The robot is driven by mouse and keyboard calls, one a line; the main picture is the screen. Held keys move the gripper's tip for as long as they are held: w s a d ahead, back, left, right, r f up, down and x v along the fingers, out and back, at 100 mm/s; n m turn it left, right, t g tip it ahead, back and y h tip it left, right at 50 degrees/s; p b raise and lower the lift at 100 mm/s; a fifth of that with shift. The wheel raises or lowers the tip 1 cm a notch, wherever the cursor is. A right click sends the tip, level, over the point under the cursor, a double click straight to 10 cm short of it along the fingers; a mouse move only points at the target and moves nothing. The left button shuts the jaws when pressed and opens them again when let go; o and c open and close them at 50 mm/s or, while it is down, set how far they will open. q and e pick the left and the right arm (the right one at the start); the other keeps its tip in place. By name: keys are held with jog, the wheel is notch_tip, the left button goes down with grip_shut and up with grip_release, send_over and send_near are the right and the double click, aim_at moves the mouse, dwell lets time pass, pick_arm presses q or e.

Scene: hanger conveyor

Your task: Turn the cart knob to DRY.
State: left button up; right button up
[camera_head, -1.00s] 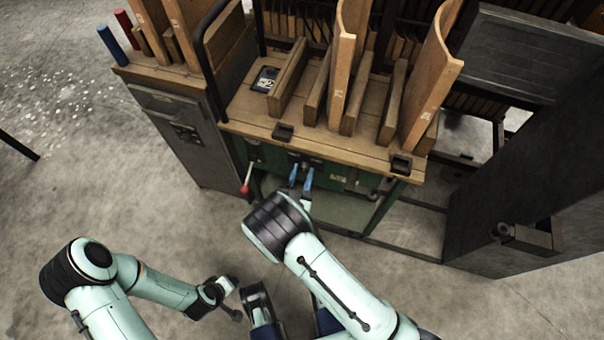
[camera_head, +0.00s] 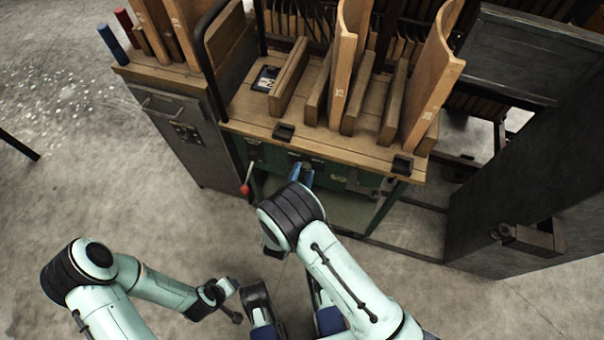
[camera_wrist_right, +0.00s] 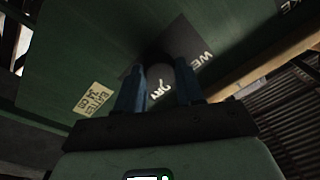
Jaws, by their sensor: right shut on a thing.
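The cart (camera_head: 345,150) has a wooden top and a green front panel. In the right wrist view, a dark round knob (camera_wrist_right: 160,73) sits on a black plate with white lettering. "DRY" (camera_wrist_right: 159,90) reads just below the knob between my fingers, and "WE..." (camera_wrist_right: 201,60) is to its upper right. My right gripper (camera_head: 301,173) is at the cart's front under the top's edge. It also shows in the right wrist view (camera_wrist_right: 160,88), shut on the knob with a blue finger on each side. The knob's pointer is not clear. My left gripper (camera_head: 234,302) hangs low, away from the cart; its jaw state is unclear.
A red-tipped lever (camera_head: 246,187) sticks out left of my right gripper. A grey cabinet (camera_head: 185,135) stands left of the cart, and a large dark panel (camera_head: 540,190) stands at right. Wooden boards (camera_head: 345,75) stand on the cart. Floor in front is clear.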

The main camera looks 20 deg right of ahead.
dwell(0.3)
jog(key=o, duration=1)
jog(key=shift+o, duration=0.2)
pick_arm(q)
jog(key=r+p, duration=0.1)
jog(key=d+r+p, duration=0.1)
jog(key=shift+d+r, duration=0.1)
jog(key=shift+r, duration=0.2)
pick_arm(e)
jog(key=v, duration=1.3)
jog(key=shift+s+a, duration=0.2)
jog(key=shift+d+f, duration=0.1)
